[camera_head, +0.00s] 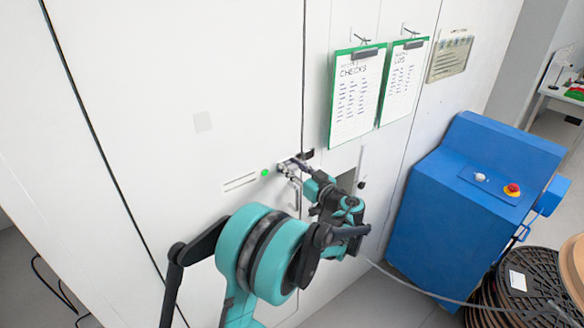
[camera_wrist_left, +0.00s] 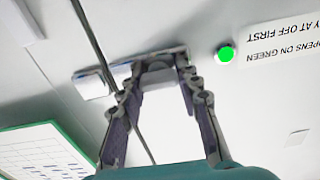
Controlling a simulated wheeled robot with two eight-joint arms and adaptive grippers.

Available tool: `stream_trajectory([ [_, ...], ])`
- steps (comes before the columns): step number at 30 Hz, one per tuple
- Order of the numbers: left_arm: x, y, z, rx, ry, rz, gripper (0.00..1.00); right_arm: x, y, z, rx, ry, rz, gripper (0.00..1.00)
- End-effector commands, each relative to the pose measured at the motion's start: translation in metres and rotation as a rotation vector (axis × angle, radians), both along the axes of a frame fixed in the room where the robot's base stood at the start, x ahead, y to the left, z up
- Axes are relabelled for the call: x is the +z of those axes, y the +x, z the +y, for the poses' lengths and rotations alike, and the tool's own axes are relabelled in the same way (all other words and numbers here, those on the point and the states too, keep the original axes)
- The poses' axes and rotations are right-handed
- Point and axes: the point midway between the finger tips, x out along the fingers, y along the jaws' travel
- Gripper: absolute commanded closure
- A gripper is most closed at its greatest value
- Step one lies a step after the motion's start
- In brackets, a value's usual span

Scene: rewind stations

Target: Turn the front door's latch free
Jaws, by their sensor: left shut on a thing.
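The front door (camera_head: 190,90) is a tall white cabinet panel and looks closed against the dark seam on its right. Its grey latch (camera_head: 282,168) sits by that seam, just right of a lit green lamp (camera_head: 265,173). My left gripper (camera_head: 297,170) reaches up from below and is shut on the latch. In the left wrist view the fingers (camera_wrist_left: 160,84) close around the latch's grey handle part (camera_wrist_left: 160,71), with the green lamp (camera_wrist_left: 225,54) to its right. The fingers hide part of the latch. My right gripper is out of view.
Two green-edged clipboards (camera_head: 357,95) hang on the panel right of the seam. A blue machine (camera_head: 445,205) with a red button (camera_head: 512,189) stands at the right, beside dark cable reels (camera_head: 520,290). Floor shows between the cabinet and the machine.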

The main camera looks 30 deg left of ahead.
Motion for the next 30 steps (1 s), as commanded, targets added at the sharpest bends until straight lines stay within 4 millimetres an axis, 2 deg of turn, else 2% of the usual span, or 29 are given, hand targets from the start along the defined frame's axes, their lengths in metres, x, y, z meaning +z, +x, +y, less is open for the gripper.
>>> stream_trajectory([
  [8, -0.001, 0.001, 0.0, 0.0, 0.06, 0.142, 0.95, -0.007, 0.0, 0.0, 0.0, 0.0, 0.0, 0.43],
  [30, -0.002, 0.004, -0.002, 0.0, 0.325, 0.783, 0.95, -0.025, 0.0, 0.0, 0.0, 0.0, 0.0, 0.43],
])
